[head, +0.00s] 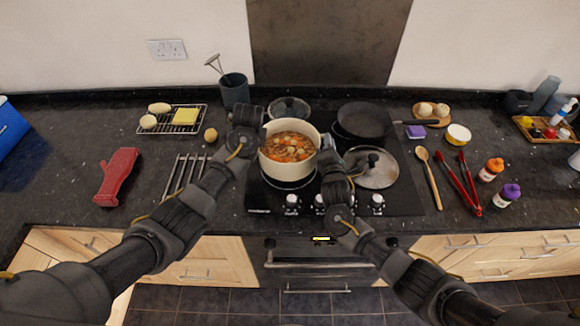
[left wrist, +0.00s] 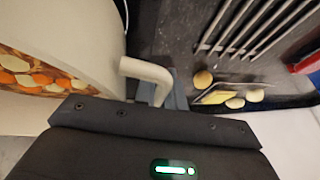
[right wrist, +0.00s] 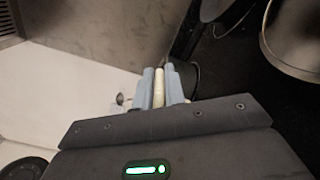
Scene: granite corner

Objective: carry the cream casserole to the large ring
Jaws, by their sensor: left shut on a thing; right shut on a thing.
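The cream casserole (head: 288,169), filled with a vegetable stew, is upright over the front left of the black hob. A pale curved outline of a ring (head: 289,187) shows just below its near side; the pot hides the rest. I cannot tell whether the base touches the glass. My left gripper (head: 261,137) is shut on the left handle, cream between grey-blue fingers in the left wrist view (left wrist: 165,92). My right gripper (head: 322,147) is shut on the right handle, which also shows in the right wrist view (right wrist: 158,88).
A black frying pan (head: 362,119) stands at the back right of the hob, with a glass lid (head: 375,170) in front of it. Another glass lid (head: 289,107) lies behind the casserole. A metal rack (head: 184,172) is to the left, a wooden spoon (head: 430,178) to the right.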

